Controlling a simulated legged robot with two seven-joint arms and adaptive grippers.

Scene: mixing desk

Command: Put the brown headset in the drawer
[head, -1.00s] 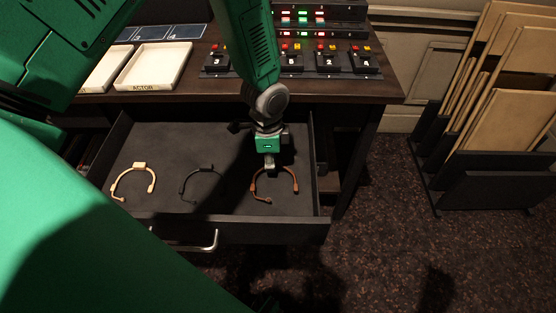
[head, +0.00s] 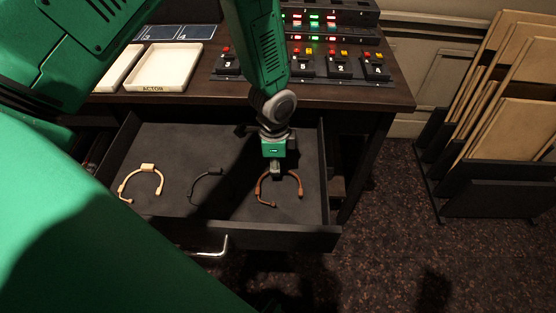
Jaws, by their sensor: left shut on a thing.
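The brown headset (head: 265,190) is in the right part of the open drawer (head: 150,213), at or just above its floor; I cannot tell whether it touches. My left gripper (head: 275,174) points down into the drawer and is shut on the top of the headset's band. The headset's ends point toward the drawer front. A black headset (head: 205,186) lies in the middle of the drawer, partly in shadow. A cream headset (head: 141,183) lies at the left. My right gripper is not in view.
The desk (head: 300,94) above the drawer holds a white tray marked ACTOR (head: 168,88) and a button panel (head: 340,68). The drawer handle (head: 218,248) sticks out in front. A rack of boards (head: 500,150) stands on the right. Carpet between is clear.

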